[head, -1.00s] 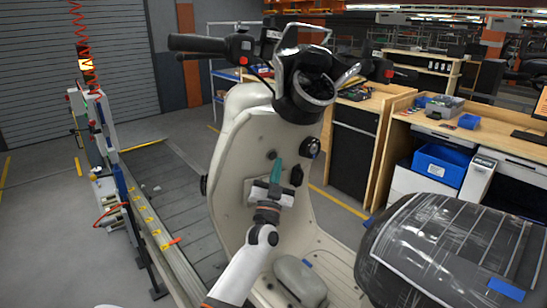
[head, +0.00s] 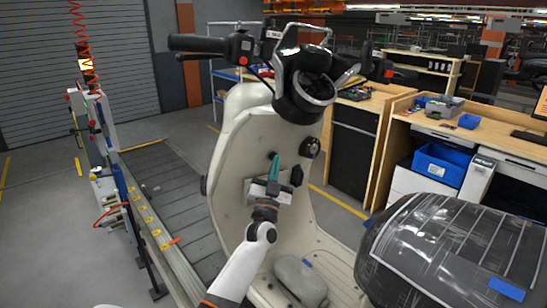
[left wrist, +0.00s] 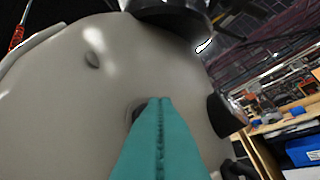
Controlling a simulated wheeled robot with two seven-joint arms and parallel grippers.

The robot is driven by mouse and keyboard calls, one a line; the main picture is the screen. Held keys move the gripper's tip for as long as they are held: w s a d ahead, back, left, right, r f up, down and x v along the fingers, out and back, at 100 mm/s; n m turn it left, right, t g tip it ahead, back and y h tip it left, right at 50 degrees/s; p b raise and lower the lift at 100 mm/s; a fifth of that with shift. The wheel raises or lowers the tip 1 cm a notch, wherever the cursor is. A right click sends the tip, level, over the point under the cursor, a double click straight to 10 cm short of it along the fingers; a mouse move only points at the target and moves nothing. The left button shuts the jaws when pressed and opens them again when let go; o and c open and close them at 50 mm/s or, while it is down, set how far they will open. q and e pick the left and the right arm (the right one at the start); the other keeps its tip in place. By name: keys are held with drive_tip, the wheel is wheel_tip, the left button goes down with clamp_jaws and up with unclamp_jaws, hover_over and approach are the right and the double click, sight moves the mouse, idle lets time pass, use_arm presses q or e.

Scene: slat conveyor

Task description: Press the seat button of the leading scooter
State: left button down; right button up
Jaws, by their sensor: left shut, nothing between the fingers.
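The leading scooter (head: 240,150) stands on the slat conveyor, cream-coloured, with black handlebars and a plastic-wrapped seat (head: 440,245) at the lower right. My left gripper (head: 275,160) is shut, its teal fingertips up against or just short of the inner front panel, at a small dark round spot. In the left wrist view the teal fingers (left wrist: 160,110) overlap a dark round button-like part (left wrist: 137,112) on the panel and hide most of it. Whether they touch cannot be told. A black knob (head: 310,147) sits to the right. My right gripper is not in view.
The slat conveyor (head: 175,190) runs behind the scooter, with a side rail (head: 165,240) at the left. Wooden workbenches (head: 480,140) with a blue bin (head: 440,165) stand at the right.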

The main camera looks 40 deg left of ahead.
use_arm(q)
drive_tip(key=shift+w+a+r, duration=0.1)
drive_tip(key=shift+a, duration=0.3)
idle(0.3)
drive_tip(key=shift+d, duration=0.15)
drive_tip(key=shift+s+d+f+p, duration=0.1)
drive_tip(key=shift+s+d+p, duration=0.1)
drive_tip(key=shift+d, duration=0.15)
drive_tip(key=shift+s+d+f+p, duration=0.1)
drive_tip(key=shift+d+p, duration=0.1)
drive_tip(key=shift+d, duration=0.15)
drive_tip(key=d, duration=0.1)
drive_tip(key=d+p, duration=0.1)
drive_tip(key=d, duration=0.1)
drive_tip(key=s+d+f+p, duration=0.1)
drive_tip(key=shift+d, duration=0.35)
idle(0.5)
